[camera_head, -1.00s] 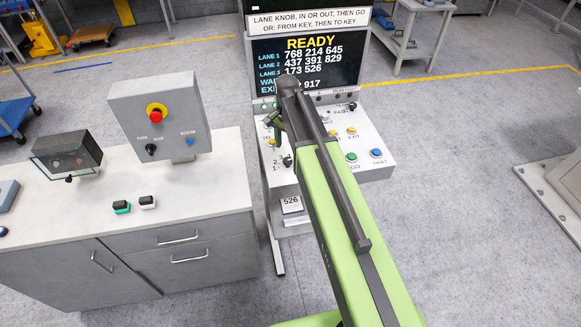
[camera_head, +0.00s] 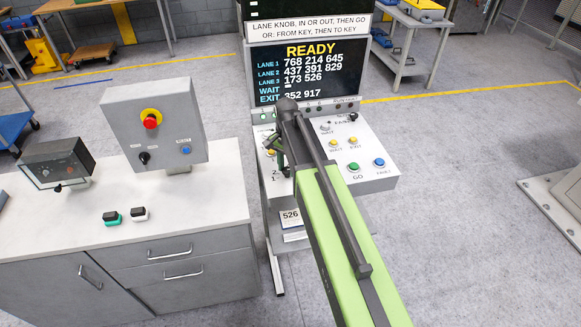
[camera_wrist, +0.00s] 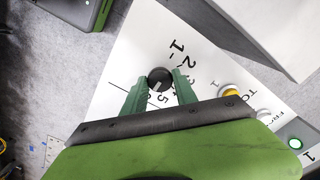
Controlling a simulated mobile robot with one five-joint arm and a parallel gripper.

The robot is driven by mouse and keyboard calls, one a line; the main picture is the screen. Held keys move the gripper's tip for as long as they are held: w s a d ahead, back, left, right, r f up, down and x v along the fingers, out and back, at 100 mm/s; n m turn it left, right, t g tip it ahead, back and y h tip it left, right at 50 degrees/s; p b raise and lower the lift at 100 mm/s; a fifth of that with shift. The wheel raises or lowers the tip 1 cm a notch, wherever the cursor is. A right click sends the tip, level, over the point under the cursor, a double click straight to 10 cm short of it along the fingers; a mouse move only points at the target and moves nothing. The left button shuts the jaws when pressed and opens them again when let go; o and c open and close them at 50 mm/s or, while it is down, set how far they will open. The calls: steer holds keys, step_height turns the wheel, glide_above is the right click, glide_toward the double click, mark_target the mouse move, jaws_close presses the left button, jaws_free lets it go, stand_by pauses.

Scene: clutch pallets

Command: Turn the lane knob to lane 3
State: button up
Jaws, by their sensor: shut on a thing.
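The lane knob (camera_wrist: 159,78) is a round black knob with a pale pointer mark on a white console face. Printed numbers stand around it; 1 and 2 read clearly, and the others are partly covered. My gripper (camera_wrist: 159,88) is shut on the knob, with one green finger on each side of it. I cannot tell for sure which number the pointer meets. In the head view my gripper (camera_head: 282,160) is over the left part of the console (camera_head: 376,183), and my arm hides much of that part.
The console's screen (camera_head: 307,72) reads READY, with lanes 1 to 3, WAIT and EXIT listed. A green GO button (camera_head: 354,167), a blue button (camera_head: 379,162) and yellow buttons lie right of my arm. A grey cabinet (camera_head: 180,262) with a red-button box (camera_head: 153,125) stands left.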

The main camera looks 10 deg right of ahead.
jaws_close()
steer(key=shift+d, duration=0.5)
steer(key=shift+a, duration=0.35)
steer(key=shift+a+n, duration=0.15)
steer(key=shift+n, duration=0.55)
steer(key=n, duration=0.4)
steer(key=shift+s+f, duration=0.1)
steer(key=n, duration=0.4)
steer(key=shift+n, duration=0.4)
steer(key=n, duration=1.1)
